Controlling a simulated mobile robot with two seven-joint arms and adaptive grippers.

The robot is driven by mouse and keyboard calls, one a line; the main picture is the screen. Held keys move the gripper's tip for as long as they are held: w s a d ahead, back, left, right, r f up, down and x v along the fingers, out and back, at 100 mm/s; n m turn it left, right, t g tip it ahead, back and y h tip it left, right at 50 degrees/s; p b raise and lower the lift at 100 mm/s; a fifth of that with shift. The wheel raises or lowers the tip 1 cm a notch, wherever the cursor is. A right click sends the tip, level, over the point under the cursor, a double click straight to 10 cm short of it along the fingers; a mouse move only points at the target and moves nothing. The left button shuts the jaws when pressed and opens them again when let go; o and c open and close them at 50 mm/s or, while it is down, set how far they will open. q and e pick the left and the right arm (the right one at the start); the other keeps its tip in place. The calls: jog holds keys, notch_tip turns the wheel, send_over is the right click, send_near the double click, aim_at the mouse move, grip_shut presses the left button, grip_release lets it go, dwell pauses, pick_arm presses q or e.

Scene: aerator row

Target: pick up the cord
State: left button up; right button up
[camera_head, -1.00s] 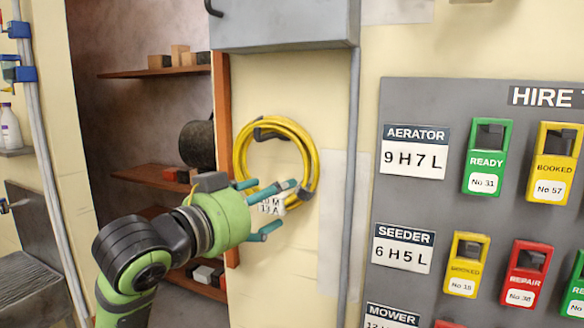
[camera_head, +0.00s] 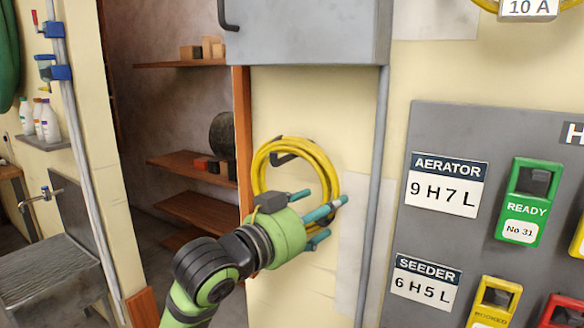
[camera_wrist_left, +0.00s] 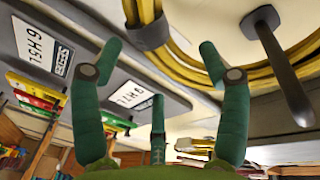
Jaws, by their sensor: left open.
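A coiled yellow cord (camera_head: 259,172) hangs on a dark hook (camera_head: 284,157) on the cream wall, left of a grey vertical pipe. It also shows close up at the top of the left wrist view (camera_wrist_left: 180,48), with a dark band around its strands. My left gripper (camera_head: 328,215) is in front of the lower right part of the coil, fingers spread. In the left wrist view its fingers (camera_wrist_left: 160,60) are apart with nothing between them, and the cord lies beyond the fingertips. The gripper hides the coil's lower part. My right gripper is not in view.
A grey box (camera_head: 305,35) is above the coil and the pipe (camera_head: 373,190) runs down right of it. A grey hire board (camera_head: 440,240) with tags is further right. A second yellow cord with a label (camera_head: 528,8) shows at the top right. Shelves (camera_head: 190,165) stand left.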

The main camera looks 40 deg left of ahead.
pick_arm(q)
jog(key=w+p, duration=0.2)
jog(key=w, duration=0.1)
jog(key=shift+w+d, duration=0.1)
jog(key=shift+d, duration=0.2)
jog(key=shift+w+d+f, duration=0.1)
jog(key=shift+w, duration=0.3)
jog(key=shift+s, duration=0.15)
jog(key=shift+c, duration=0.9)
grip_shut()
jog(key=shift+r, duration=0.2)
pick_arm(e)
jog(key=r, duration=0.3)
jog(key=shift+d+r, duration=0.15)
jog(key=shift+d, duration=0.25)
